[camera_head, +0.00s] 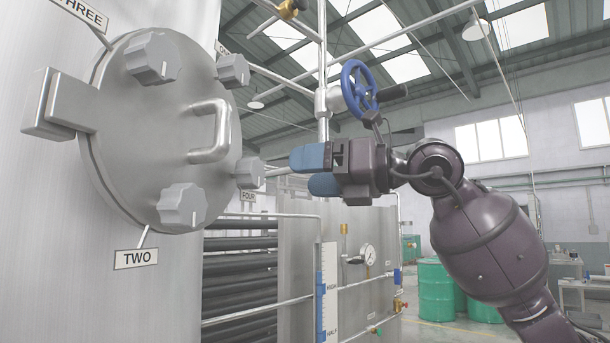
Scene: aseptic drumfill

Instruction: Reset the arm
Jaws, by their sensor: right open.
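My right arm comes in from the lower right. Its gripper (308,172) is open and empty, with blue fingers pointing left. It hangs in the air to the right of a round steel hatch (165,125) and appears close to the knob beside the FOUR label (248,196). I cannot tell the exact gap in depth. The hatch carries several grey knobs, one of them above the TWO label (136,258), and a steel handle (209,130). My left gripper is not in view.
A blue handwheel valve (359,87) on a vertical pipe stands behind and above the gripper. A steel tank (296,260) with a pressure gauge (369,254) and level scale stands below. Green drums (437,290) stand on the floor at right. The hatch hinge block (62,104) juts out left.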

